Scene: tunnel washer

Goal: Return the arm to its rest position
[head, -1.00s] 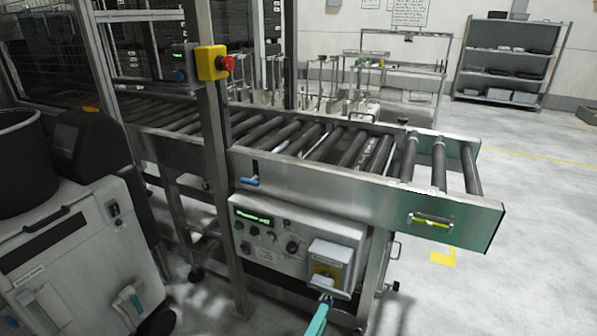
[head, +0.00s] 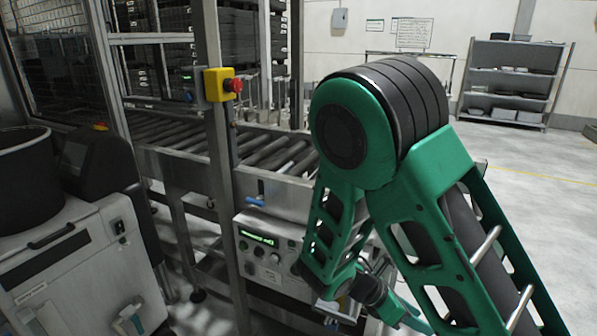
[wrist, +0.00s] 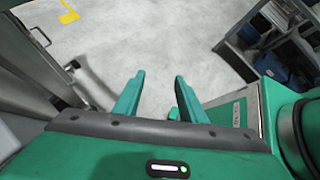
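My green arm rises across the right half of the head view, its elbow bent upward in front of the roller conveyor. My gripper (head: 405,316) hangs low near the bottom edge of the head view, partly cut off and partly behind my arm. Nothing is held.
The steel roller conveyor (head: 176,136) and its control panel (head: 262,248) stand close behind my arm. A post carries a yellow emergency-stop box (head: 219,84). A wheeled grey machine (head: 70,262) is at the left. A shelf (head: 512,80) stands far right; floor before it is clear.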

